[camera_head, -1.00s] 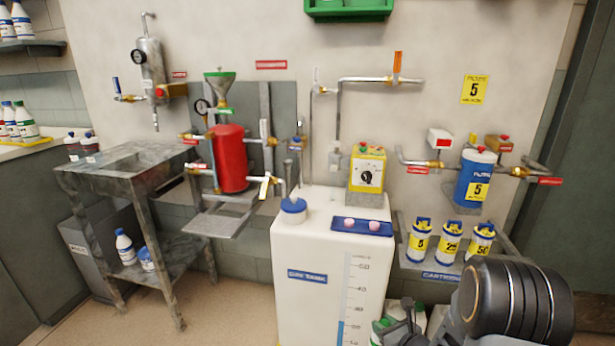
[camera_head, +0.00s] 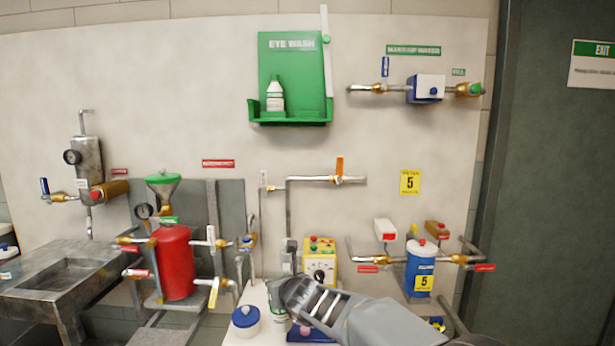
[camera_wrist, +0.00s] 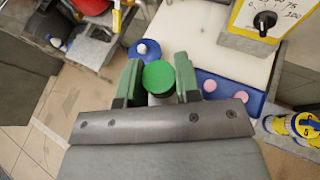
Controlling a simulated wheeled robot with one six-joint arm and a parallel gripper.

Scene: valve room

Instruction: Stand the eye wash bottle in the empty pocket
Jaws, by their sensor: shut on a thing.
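The green eye wash station (camera_head: 292,58) hangs on the wall at the upper middle of the head view. One white eye wash bottle stands in the left side of its shelf (camera_head: 290,122); the right side looks empty. In the wrist view my gripper (camera_wrist: 158,80) is shut on another eye wash bottle (camera_wrist: 158,76), seen from above by its green cap, between the two fingers. Most of its body is hidden beneath the cap.
A yellow control box (camera_head: 320,262) stands close behind my gripper. A pipe with an orange-handled valve (camera_head: 338,178) crosses the wall below the station. A red vessel (camera_head: 175,262) is to the left.

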